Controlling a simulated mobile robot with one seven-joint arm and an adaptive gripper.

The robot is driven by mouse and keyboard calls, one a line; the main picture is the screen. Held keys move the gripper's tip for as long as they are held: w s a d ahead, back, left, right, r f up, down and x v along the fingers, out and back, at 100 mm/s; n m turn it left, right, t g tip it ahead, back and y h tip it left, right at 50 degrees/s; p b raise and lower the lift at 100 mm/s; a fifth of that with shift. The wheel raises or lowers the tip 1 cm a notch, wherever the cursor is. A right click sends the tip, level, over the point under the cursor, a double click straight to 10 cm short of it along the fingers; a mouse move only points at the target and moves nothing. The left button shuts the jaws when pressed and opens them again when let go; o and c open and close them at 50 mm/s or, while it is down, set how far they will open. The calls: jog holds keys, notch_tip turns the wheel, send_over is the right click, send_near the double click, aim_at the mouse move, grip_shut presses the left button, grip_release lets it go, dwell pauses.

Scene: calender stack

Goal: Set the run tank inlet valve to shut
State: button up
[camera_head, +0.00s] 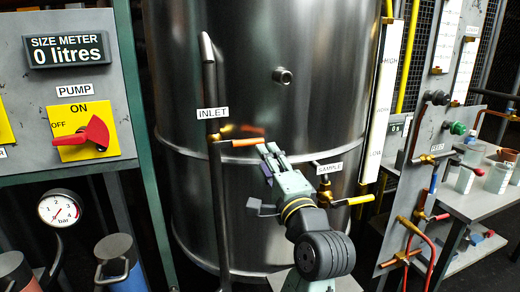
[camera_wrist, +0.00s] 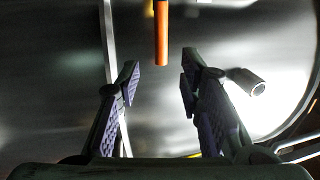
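The inlet valve has an orange lever (camera_head: 248,142) that sticks out to the right, roughly level, across its upright pipe (camera_head: 214,185). The INLET label (camera_head: 212,113) is above it, in front of the steel tank (camera_head: 330,50). My gripper (camera_head: 267,150) is at the lever's free right end. In the wrist view the orange lever (camera_wrist: 161,35) points down towards the gap between the two fingers of my gripper (camera_wrist: 160,82). The fingers are apart and nothing is between them. The lever's tip appears just beyond the fingertips; contact cannot be seen.
A sample valve with a yellow lever (camera_head: 355,200) is close to the right of my arm, under the SAMPLE label (camera_head: 328,169). A short pipe stub (camera_head: 283,76) sticks out of the tank above. A pump panel with a red knob (camera_head: 92,134) is at left; a bench (camera_head: 475,203) is at right.

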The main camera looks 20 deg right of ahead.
jog(key=s, duration=0.3)
jog(key=shift+s+f, duration=0.35)
